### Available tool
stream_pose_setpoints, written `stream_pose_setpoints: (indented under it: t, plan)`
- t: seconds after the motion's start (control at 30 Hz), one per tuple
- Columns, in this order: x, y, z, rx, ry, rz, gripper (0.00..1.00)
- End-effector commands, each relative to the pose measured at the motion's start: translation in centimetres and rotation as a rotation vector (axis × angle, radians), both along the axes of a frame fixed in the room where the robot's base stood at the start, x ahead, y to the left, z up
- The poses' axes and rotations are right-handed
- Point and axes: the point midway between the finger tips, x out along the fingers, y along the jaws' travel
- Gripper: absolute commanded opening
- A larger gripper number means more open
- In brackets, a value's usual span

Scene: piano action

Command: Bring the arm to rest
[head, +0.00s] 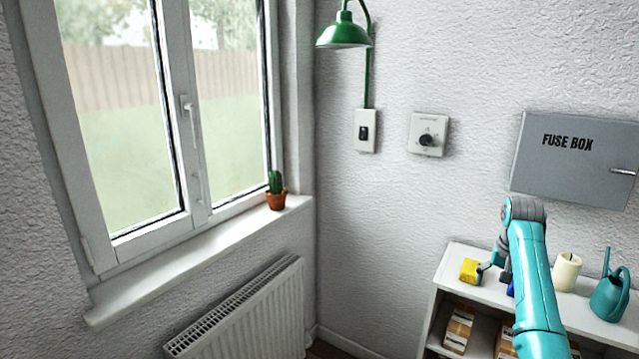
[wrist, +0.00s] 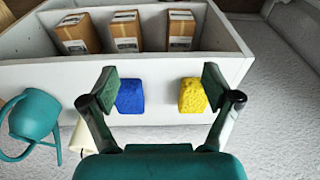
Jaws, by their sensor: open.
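My gripper (wrist: 159,90) is open and empty in the wrist view, its two dark green fingers spread apart. A blue sponge-like block (wrist: 131,96) shows just inside the left finger, and a yellow one (wrist: 193,96) shows beside the right finger, partly covered by it. I cannot tell whether the fingers touch either block. In the head view my teal arm reaches over the white shelf at the lower right. The yellow block (head: 470,271) is at the shelf's left end, and the blue block is mostly hidden behind my arm.
The white shelf (head: 462,254) also bears a cream candle-like cylinder (head: 566,272) and a teal watering can (head: 609,297). Cardboard boxes (wrist: 180,30) stand inside it. A fuse box (head: 570,165) hangs above. A potted cactus (head: 276,195) stands on the windowsill, with a radiator (head: 245,315) below.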

Motion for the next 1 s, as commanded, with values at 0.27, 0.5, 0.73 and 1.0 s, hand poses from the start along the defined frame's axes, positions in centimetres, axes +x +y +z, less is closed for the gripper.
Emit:
stream_pose_setpoints:
  t: [0.27, 0.5, 0.73, 1.0]
  plan:
    - [-0.3, 1.7, -6.7, -0.019, -0.049, 0.031, 0.88]
    - [-2.2, 4.6, -16.0, -0.048, -0.13, 0.08, 0.88]
    - [-5.7, 8.0, -24.3, -0.08, -0.221, 0.129, 0.88]
    - [-11.6, 12.1, -31.8, -0.117, -0.328, 0.186, 0.88]
